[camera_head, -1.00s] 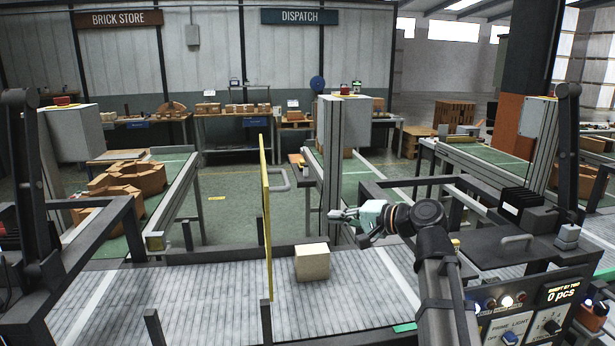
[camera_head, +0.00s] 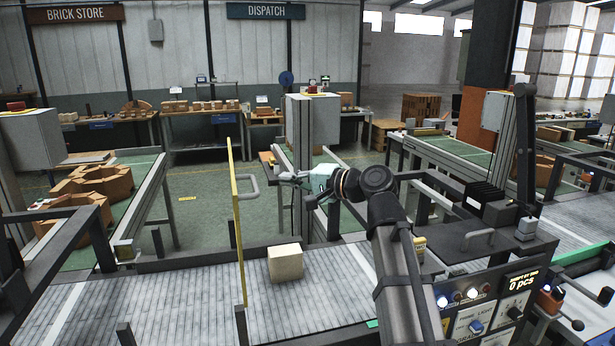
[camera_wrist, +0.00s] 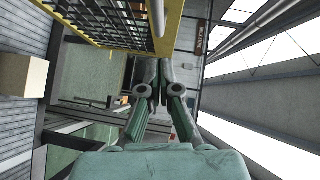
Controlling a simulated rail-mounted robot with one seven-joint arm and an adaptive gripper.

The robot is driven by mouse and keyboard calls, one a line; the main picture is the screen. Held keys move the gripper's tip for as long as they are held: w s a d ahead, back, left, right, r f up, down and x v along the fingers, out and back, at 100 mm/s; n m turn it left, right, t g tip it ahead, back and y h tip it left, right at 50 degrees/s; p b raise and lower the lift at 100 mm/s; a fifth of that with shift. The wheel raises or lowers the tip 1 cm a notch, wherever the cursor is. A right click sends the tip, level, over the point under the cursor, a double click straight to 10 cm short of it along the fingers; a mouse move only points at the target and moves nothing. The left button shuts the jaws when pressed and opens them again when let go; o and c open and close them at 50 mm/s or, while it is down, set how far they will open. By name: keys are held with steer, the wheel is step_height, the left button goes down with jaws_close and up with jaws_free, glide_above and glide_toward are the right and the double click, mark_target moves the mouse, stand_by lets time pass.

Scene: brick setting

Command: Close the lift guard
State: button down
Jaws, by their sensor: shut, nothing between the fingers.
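The lift guard (camera_head: 238,230) is a thin yellow-edged panel, seen almost edge-on and standing upright across the conveyor. Its grey loop handle (camera_head: 254,189) sticks out on the right side. My gripper (camera_head: 283,177) is shut and empty, just right of the handle and apart from it, at about its height in the picture. In the wrist view the guard's yellow frame and mesh (camera_wrist: 102,22) fill the top, with the grey handle bar (camera_wrist: 158,16) beyond my shut fingertips (camera_wrist: 154,68). The guard's face is mostly hidden in the head view.
A pale block (camera_head: 285,263) lies on the slatted conveyor (camera_head: 170,300) right of the guard; it also shows in the wrist view (camera_wrist: 22,75). A grey post with a box (camera_head: 312,120) stands behind my gripper. A control panel (camera_head: 490,300) is at the lower right.

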steer(key=shift+a+f+p, duration=0.25)
steer(key=shift+a+p, duration=0.1)
steer(key=shift+a, duration=0.9)
steer(key=shift+a+f+p, duration=0.2)
steer(key=shift+a+p, duration=0.15)
steer(key=shift+a, duration=0.85)
